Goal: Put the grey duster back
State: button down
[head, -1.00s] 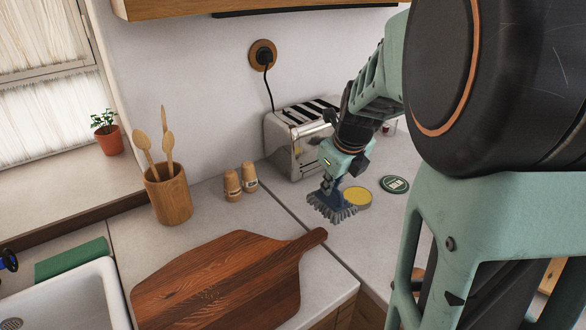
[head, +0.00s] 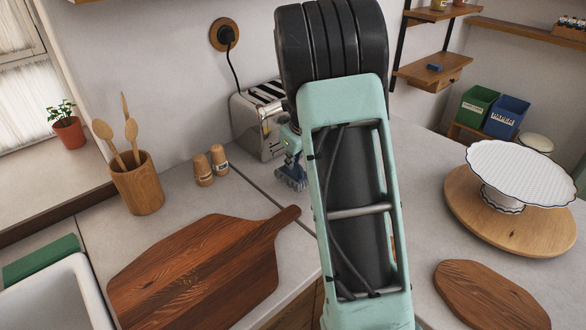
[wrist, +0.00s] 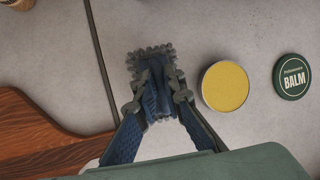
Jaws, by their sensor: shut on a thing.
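The grey duster (wrist: 150,54) is between the fingers of my gripper (wrist: 157,100) in the wrist view, with its shaggy fringe showing past the fingertips. My gripper is shut on it. In the head view, the duster (head: 291,183) shows low over the worktop in front of the toaster. My own arm covers part of the gripper there. I cannot tell whether the duster touches the worktop. In the wrist view, an open tin of yellow balm (wrist: 225,86) lies just right of the duster, with its green lid (wrist: 291,77) further right.
A toaster (head: 258,119), wooden shakers (head: 202,169), a utensil pot (head: 138,184) and a dark cutting board (head: 200,270) surround the gripper. A cake stand (head: 520,172) is at right. Wall shelves (head: 428,74) are at upper right, with green (head: 476,106) and blue (head: 506,116) bins below.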

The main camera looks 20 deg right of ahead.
aim_at(293, 171)
jog(key=shift+w+d+f, duration=0.1)
jog(key=shift+w+f, duration=0.05)
jog(key=shift+f, duration=1.6)
jog(key=shift+f, duration=0.1)
jog(key=c, duration=2)
grip_release()
jog(key=shift+c, duration=0.2)
jog(key=shift+r, duration=0.35)
jog(key=v, duration=1.1)
jog(key=shift+s+r, duration=0.2)
jog(key=shift+s, duration=0.1)
